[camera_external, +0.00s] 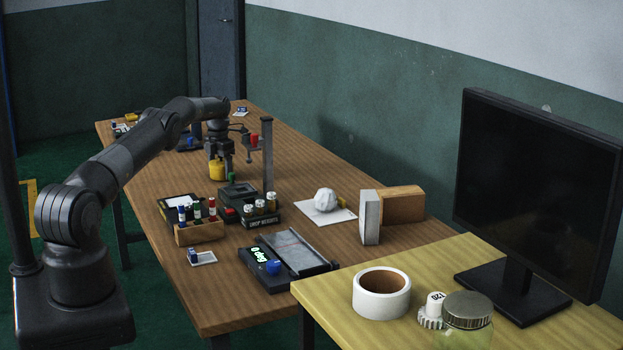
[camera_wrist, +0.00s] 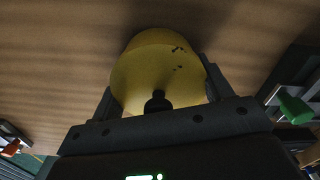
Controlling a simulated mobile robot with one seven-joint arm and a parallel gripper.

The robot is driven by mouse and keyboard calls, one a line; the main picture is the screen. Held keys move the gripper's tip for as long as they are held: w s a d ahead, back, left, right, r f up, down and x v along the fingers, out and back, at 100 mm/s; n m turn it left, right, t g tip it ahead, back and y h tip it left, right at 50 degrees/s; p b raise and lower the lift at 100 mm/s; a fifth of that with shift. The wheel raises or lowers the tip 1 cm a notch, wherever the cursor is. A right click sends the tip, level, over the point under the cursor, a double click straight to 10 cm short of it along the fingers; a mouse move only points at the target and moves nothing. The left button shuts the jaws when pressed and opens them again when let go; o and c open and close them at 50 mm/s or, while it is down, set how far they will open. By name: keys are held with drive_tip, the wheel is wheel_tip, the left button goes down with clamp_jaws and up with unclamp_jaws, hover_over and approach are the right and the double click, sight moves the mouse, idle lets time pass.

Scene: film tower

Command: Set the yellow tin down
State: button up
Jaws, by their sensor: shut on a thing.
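The yellow tin (camera_external: 217,170) is a short yellow cylinder between the fingers of my gripper (camera_external: 221,161), just left of the drop-tower post. In the wrist view the yellow tin (camera_wrist: 160,75) fills the space between the two dark fingers of my gripper (camera_wrist: 158,85), which is shut on it. The tin is at or close above the wooden table (camera_external: 290,165); I cannot tell whether its base touches.
A dark device with a post (camera_external: 267,155) stands right of the tin. In front are a wooden rack of vials (camera_external: 198,233) and a weights box (camera_external: 261,220). A crumpled white ball (camera_external: 325,200) lies on paper to the right.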

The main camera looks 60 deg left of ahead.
drive_tip(key=o, duration=2)
drive_tip(key=shift+f, duration=0.1)
wheel_tip(320, 180, up, 8)
drive_tip(key=shift+f, duration=0.1)
